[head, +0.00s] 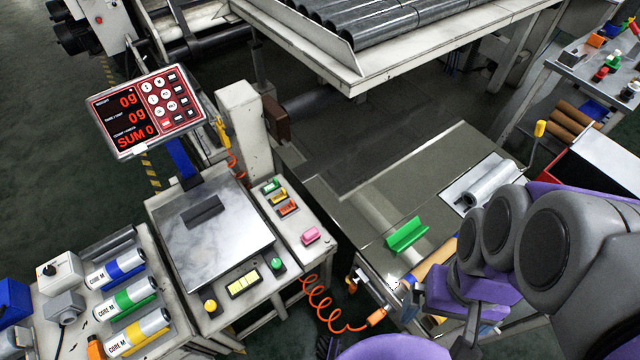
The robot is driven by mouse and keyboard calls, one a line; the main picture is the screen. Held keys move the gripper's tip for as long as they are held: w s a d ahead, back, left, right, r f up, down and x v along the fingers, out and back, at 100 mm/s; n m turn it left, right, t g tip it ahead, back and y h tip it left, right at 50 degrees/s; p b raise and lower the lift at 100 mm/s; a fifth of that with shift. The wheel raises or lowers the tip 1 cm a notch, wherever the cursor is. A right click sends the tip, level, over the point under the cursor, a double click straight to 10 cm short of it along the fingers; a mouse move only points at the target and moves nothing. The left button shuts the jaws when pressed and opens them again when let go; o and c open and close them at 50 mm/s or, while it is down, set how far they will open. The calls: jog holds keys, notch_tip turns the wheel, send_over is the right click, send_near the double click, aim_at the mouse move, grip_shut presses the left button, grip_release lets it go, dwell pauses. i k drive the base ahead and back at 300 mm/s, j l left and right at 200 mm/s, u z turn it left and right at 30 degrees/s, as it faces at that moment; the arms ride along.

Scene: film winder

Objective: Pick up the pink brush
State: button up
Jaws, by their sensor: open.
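A small pink block-like object (311,235), which I take as the pink brush, lies on the right-hand strip of the scale bench, toward its front right corner. Bristles are too small to make out. My gripper (442,312) is at the lower right, at the end of my purple and grey arm. It is open and well to the right of the pink object, apart from it. My arm partly hides the gripper, and the fingertips are hard to make out.
A metal scale plate (212,232) and red display (147,108) stand left of the pink object. Small green, yellow and orange pieces (280,197) lie behind it. A coiled orange hose (325,305) hangs between bench and gripper. A green angled piece (407,235) lies on the winder table.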

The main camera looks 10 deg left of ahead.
aim_at(313, 235)
jog(key=j+z, duration=0.1)
jog(key=j, duration=0.55)
jog(key=k+j+z, duration=0.15)
jog(key=j, duration=0.5)
